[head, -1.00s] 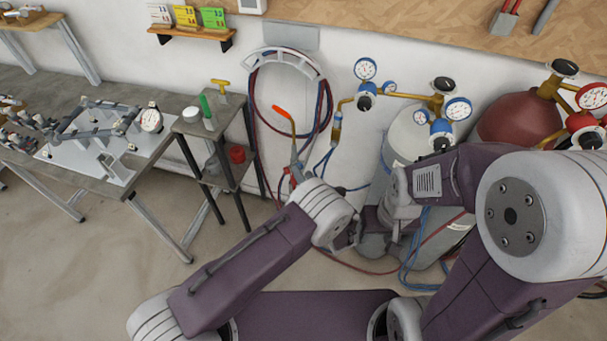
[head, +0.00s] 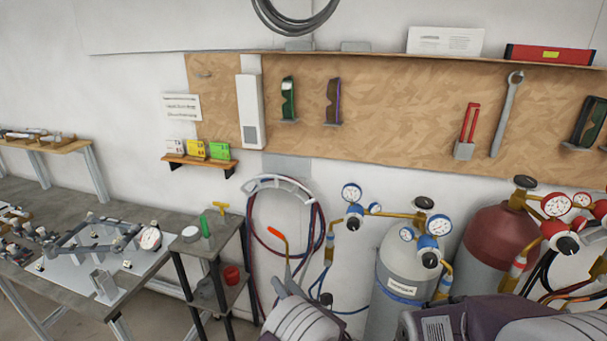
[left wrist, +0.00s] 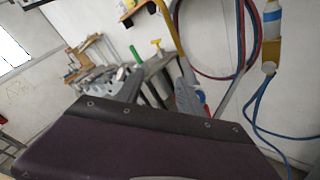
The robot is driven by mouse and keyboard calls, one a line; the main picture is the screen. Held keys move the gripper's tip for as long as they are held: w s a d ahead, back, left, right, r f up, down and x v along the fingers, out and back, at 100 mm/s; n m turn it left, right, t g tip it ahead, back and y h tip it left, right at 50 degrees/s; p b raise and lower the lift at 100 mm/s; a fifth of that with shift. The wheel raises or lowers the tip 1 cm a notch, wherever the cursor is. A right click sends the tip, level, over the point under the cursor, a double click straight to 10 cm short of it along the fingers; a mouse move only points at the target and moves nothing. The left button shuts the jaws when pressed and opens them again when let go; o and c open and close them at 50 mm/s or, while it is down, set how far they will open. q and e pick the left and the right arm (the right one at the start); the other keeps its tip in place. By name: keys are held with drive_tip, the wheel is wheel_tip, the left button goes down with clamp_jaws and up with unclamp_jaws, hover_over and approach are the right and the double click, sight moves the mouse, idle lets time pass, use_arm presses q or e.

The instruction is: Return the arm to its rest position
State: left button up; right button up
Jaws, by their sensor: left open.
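More of my purple and grey arm parts fill the bottom right of the head view. In the left wrist view, a purple link of my own arm crosses the lower half and hides much of the scene. My right gripper does not show in either view.
A torch (head: 277,233) and looped hoses (head: 322,223) hang by the wall, beside a grey cylinder (head: 395,290) and a red cylinder (head: 497,240). A small stand (head: 226,238) and a jig table (head: 140,284) are at the left. The pegboard (head: 400,105) is behind.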

use_arm(q)
drive_tip(key=a+r+n+g+y, duration=0.2)
drive_tip(key=a+r+n+g, duration=0.15)
drive_tip(key=a, duration=0.45)
drive_tip(key=a+r+n+g+y, duration=0.2)
drive_tip(key=a+r+n, duration=0.1)
drive_tip(key=a+r, duration=0.3)
drive_tip(key=s+a+f+n+g+h, duration=0.1)
drive_tip(key=s+a+n+g, duration=0.7)
drive_tip(key=s+a, duration=0.4)
drive_tip(key=s+d+f+n+g+h, duration=0.1)
drive_tip(key=s+f+n+h, duration=0.15)
drive_tip(key=s+n, duration=0.4)
drive_tip(key=s+d+f+n+g+h, duration=0.1)
drive_tip(key=s+f+n+h, duration=0.1)
drive_tip(key=s+n+h, duration=0.45)
drive_tip(key=s+d+f+n+t+h, duration=0.1)
drive_tip(key=d+f+n+t+h, duration=0.1)
drive_tip(key=d+n, duration=0.8)
drive_tip(key=shift+s+d+f+h, duration=0.4)
drive_tip(key=shift+f+h, duration=0.1)
drive_tip(key=shift+f, duration=0.4)
